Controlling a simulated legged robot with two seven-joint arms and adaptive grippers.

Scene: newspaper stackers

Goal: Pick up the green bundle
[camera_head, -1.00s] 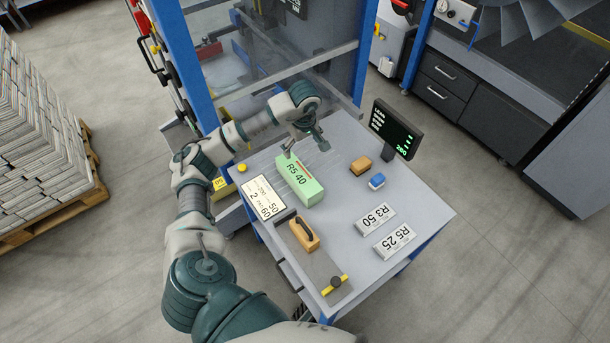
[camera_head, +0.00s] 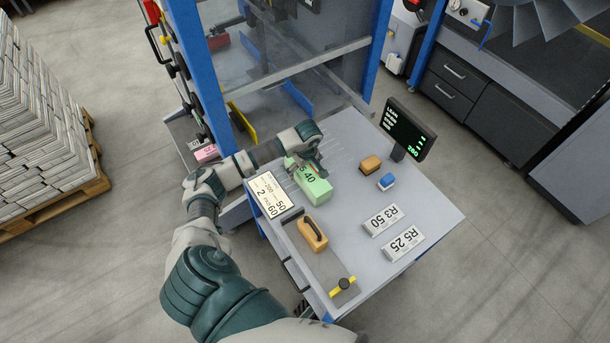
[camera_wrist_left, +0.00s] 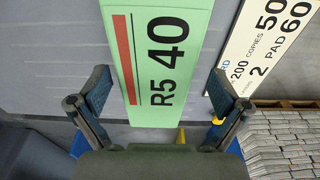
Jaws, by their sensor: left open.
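The green bundle (camera_head: 313,191), marked R5 40, lies on the grey table (camera_head: 425,270). In the left wrist view the green bundle (camera_wrist_left: 158,50) runs up from the middle of the picture, with a red stripe beside its lettering. In the left wrist view the open left gripper (camera_wrist_left: 158,88) has one finger on each side of the bundle, with gaps showing on both sides. Whether the fingers are down at its height is hard to tell. My right gripper is not in view.
A white card (camera_head: 270,196) lies left of the bundle. A wooden-handled tool (camera_head: 312,234), two grey bundles (camera_head: 383,220) (camera_head: 402,243), an orange block (camera_head: 370,164) and a blue block (camera_head: 387,181) are on the table. A black display (camera_head: 405,130) stands at the back right.

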